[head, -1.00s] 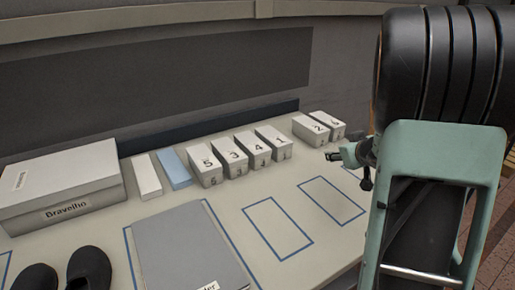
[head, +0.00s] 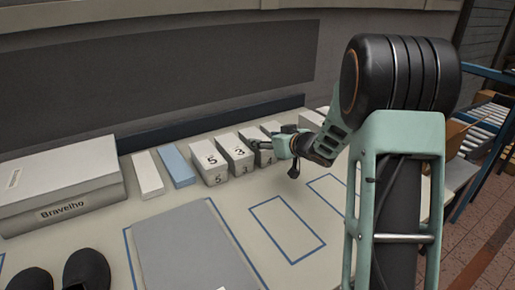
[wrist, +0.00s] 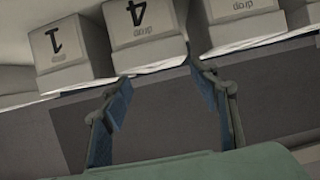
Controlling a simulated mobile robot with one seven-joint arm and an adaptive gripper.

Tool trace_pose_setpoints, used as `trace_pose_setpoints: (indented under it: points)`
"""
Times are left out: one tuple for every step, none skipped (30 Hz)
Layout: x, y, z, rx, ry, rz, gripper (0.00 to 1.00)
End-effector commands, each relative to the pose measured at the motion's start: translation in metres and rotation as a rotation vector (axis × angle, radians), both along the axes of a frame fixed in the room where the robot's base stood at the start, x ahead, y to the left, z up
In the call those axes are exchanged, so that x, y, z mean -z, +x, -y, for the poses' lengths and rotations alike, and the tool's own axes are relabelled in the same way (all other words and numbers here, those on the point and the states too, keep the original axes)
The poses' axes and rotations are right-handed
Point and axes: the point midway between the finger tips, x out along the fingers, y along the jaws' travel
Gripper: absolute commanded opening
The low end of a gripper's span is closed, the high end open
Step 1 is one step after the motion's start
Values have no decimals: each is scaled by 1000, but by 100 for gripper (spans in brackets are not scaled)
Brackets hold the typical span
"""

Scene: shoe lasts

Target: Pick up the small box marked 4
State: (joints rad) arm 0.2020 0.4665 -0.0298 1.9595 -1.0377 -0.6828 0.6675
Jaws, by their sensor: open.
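The small white box marked 4 shows in the wrist view (wrist: 143,38), its number upside down, between the box marked 1 (wrist: 62,55) and another white box (wrist: 240,15). In the head view the box marked 4 (head: 249,134) is partly hidden behind my gripper (head: 268,148). In the wrist view my gripper (wrist: 162,75) is open and empty. Its fingertips are near the lower left and right edges of box 4, roughly in line with the gaps beside it. I cannot tell whether they touch it.
Boxes marked 5 (head: 209,162) and 3 (head: 236,155) stand to the left in the row. A blue box (head: 177,166), a white slim box (head: 148,175) and a large Bravelho box (head: 60,188) lie farther left.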

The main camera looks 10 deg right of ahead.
Motion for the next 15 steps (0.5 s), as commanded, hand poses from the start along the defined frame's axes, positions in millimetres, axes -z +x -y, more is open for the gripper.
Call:
trace_pose_setpoints:
  points:
    - [7,7,-4,-2,-1,-1,55]
    - [9,11,-5,-2,-1,-1,55]
    - [11,17,-8,-3,0,0,55]
    - [13,20,-10,-3,0,-1,55]
    - [14,24,-10,-2,0,0,55]
    - [16,28,-12,-1,0,-1,55]
    - [17,30,-13,0,0,-1,55]
    - [17,32,-13,0,0,-1,55]
    - [18,34,-14,0,0,-1,55]
    - [18,35,-15,0,0,-1,55]
    - [18,36,-15,0,0,-1,55]
    - [18,36,-15,1,-1,-1,55]
    - [18,36,-15,1,-1,-1,55]
    - [18,36,-15,1,-1,-1,55]
    - [18,35,-14,1,-1,-1,55]
